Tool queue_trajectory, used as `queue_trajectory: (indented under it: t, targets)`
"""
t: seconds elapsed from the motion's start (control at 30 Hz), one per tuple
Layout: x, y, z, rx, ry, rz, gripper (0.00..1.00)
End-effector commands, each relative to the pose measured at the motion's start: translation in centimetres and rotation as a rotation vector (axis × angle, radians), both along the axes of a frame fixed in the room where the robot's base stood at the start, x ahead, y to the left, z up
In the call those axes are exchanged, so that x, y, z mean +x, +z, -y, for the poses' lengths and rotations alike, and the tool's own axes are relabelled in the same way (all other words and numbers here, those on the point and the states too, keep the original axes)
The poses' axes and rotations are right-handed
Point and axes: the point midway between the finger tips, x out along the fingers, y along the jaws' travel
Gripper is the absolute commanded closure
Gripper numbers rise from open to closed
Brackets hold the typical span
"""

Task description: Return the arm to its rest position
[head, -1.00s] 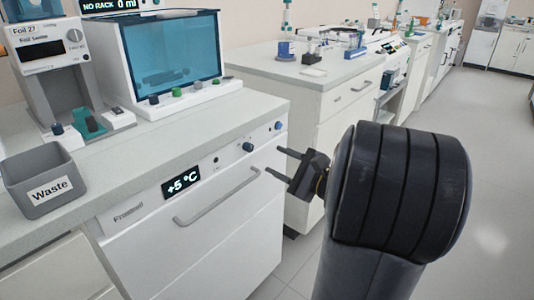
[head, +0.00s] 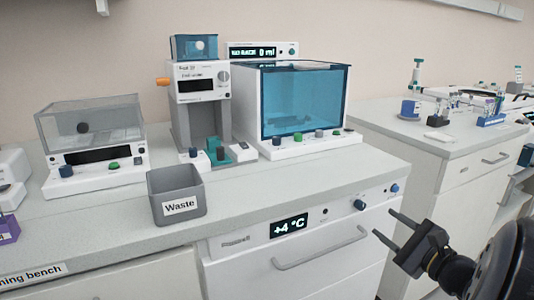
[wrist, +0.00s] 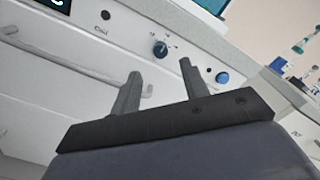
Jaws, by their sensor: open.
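My gripper (head: 382,226) is at the lower right of the head view, in front of the white under-bench unit (head: 300,250) that reads +4 °C. Its two dark fingers are spread apart with nothing between them. In the wrist view my gripper (wrist: 158,80) also shows open and empty, with the unit's front panel, its dark knob (wrist: 160,48) and its blue button (wrist: 222,78) beyond it. The fingers look apart from the panel, though the exact distance cannot be told.
The grey waste bin (head: 178,205) stands near the bench's front edge. Behind it are the foil sealer (head: 203,85) and a blue-windowed machine (head: 305,100). The unit's handle (head: 320,248) sticks out from its front. Another counter (head: 440,140) with small items stands at the right.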

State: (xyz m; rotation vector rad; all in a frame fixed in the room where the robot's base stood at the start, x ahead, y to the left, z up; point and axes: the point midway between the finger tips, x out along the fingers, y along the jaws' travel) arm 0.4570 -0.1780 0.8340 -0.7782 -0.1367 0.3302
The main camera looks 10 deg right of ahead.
Motion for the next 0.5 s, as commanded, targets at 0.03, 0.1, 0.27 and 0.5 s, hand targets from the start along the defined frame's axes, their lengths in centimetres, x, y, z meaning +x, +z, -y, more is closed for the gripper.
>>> queue_trajectory:
  t: [0.03,0.1,0.27,0.5]
  targets:
    - [0.8,-0.2,-0.4,-0.001,0.006,0.000,0.57]
    - [1.9,-0.1,-0.8,-0.001,0.006,0.000,0.57]
    - [4.3,-0.1,-1.7,0.000,0.005,0.001,0.57]
    - [7.0,0.0,-2.6,0.000,0.002,0.001,0.57]
